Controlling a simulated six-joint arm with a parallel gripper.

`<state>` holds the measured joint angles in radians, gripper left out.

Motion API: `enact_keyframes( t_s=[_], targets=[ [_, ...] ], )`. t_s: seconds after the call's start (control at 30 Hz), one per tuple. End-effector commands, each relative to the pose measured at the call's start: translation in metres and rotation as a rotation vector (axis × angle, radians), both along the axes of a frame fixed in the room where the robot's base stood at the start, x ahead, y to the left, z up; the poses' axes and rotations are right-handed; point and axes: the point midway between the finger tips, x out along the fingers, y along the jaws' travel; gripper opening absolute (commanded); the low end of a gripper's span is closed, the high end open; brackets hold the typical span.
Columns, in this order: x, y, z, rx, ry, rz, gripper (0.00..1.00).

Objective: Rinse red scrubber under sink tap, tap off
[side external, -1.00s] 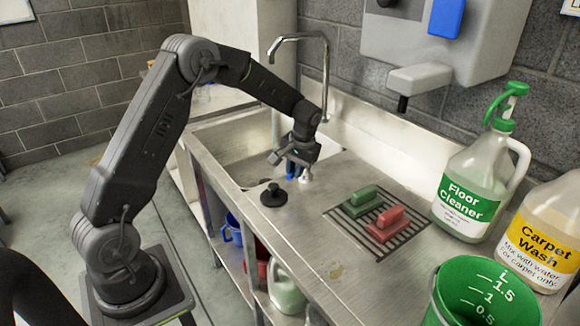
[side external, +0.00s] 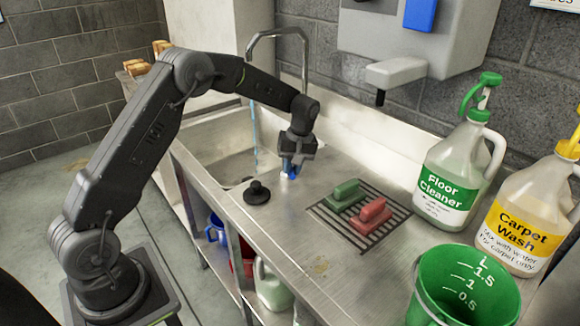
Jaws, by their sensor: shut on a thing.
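The red scrubber (side external: 372,213) rests on the slotted drain grate (side external: 327,217), beside a green scrubber (side external: 345,192). A curved metal tap (side external: 305,70) stands at the back of the sink (side external: 215,158). A thin bluish stream of water (side external: 254,135) falls from its spout into the basin. My gripper (side external: 290,170) points down at the counter by the sink's right edge, well left of the red scrubber. Its blue fingertips are shut on the small metal tap knob, which they mostly hide.
A black plug (side external: 257,192) sits on the counter in front of the gripper. A floor cleaner bottle (side external: 447,180), a carpet wash bottle (side external: 520,232) and a green bucket (side external: 465,290) stand at right. A soap dispenser (side external: 450,28) hangs above.

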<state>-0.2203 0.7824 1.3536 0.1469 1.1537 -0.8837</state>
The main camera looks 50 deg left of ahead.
Motion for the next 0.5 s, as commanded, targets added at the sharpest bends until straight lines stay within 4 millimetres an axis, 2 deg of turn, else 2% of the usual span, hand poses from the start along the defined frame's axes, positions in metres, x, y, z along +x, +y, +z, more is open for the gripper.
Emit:
enact_keyframes(
  t_s=[0.4, 0.43, 0.5],
  targets=[
    [0.0008, -0.0002, 0.0004, 0.000, -0.002, 0.005, 0.00],
    [0.0008, -0.0002, 0.0004, 0.000, -0.002, 0.005, 0.20],
    [0.0007, -0.0002, 0.0004, 0.000, -0.001, 0.005, 0.27]
  ],
)
